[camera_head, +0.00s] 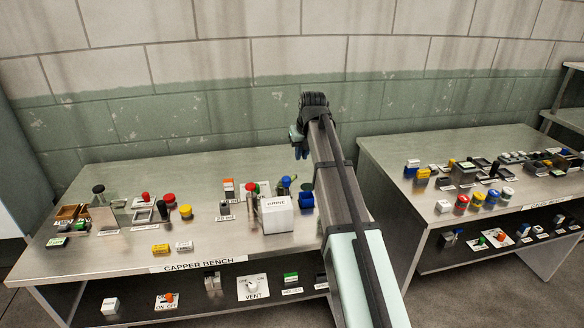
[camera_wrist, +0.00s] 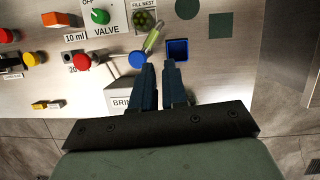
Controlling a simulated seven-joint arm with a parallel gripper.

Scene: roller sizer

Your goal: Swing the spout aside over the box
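My gripper (camera_wrist: 159,66) points down over the bench, its two dark blue fingers a little apart with nothing visible between them. In the head view it is mostly hidden by my arm. A round blue knob (camera_wrist: 137,59) lies just beyond the left fingertip. A slim yellow-green tube (camera_wrist: 152,42) slants up and right from near the knob; I cannot tell whether this is the spout. A small open blue box (camera_wrist: 177,50) is just beyond the right fingertip; it also shows in the head view (camera_head: 306,200). A white block labelled BRINE (camera_wrist: 120,99) is partly hidden by the left finger.
A green VALVE knob (camera_wrist: 100,16) and a FILL NEST with green round items (camera_wrist: 143,20) lie farther back. Red knobs (camera_wrist: 82,62) stand at left. A second crowded bench (camera_head: 430,160) is at right. Bare metal lies right of the blue box.

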